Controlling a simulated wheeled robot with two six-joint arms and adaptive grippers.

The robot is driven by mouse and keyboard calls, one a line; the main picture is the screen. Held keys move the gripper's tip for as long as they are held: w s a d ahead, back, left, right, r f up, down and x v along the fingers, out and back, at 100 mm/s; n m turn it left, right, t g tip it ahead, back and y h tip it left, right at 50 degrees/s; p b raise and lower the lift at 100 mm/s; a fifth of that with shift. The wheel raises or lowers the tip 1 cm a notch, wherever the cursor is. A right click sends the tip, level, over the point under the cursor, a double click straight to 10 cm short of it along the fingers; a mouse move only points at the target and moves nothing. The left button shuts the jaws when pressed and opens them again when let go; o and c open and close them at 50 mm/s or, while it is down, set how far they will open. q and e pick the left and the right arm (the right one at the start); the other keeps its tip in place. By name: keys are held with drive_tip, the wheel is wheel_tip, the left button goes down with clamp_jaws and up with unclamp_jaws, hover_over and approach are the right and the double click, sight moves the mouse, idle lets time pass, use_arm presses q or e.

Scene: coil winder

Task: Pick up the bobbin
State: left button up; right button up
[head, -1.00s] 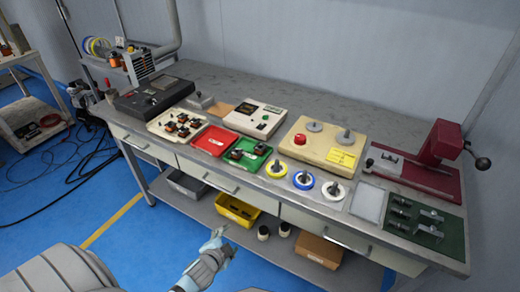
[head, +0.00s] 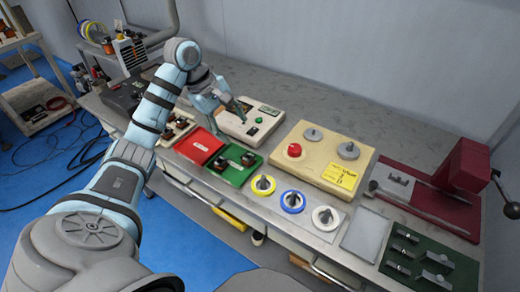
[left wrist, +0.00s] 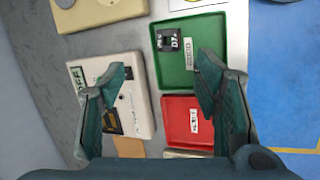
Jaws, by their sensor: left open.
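Small dark bobbin-like parts (head: 248,160) sit in the green tray (head: 226,176) at the middle of the bench. One black part (left wrist: 167,40) shows in the green tray (left wrist: 236,35) in the left wrist view. More such parts (head: 181,123) are in the cream tray, partly hidden by my left arm. My left gripper (head: 241,108) is open and empty, above the white control box (head: 262,111) and behind the trays. In the left wrist view its fingers (left wrist: 160,75) spread over the gap between the box and the trays. My right gripper is not in view.
An empty red tray (head: 198,146) lies left of the green one. Yellow, blue and white discs (head: 293,201) with dark knobs line the front. A beige machine (head: 310,170) stands right, then a maroon press (head: 462,170) and a dark green tray (head: 430,263).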

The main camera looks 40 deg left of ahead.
sight(246, 158)
use_arm(q)
drive_tip(key=b+x, duration=0.1)
drive_tip(key=x, duration=0.3)
drive_tip(key=s+b+x, duration=0.1)
drive_tip(key=x, duration=0.3)
drive_tip(key=b+x, duration=0.1)
drive_tip(key=x, duration=0.4)
drive_tip(key=shift+s+a+f, duration=0.2)
drive_tip(key=shift+f, duration=0.1)
drive_tip(key=c, duration=1.2)
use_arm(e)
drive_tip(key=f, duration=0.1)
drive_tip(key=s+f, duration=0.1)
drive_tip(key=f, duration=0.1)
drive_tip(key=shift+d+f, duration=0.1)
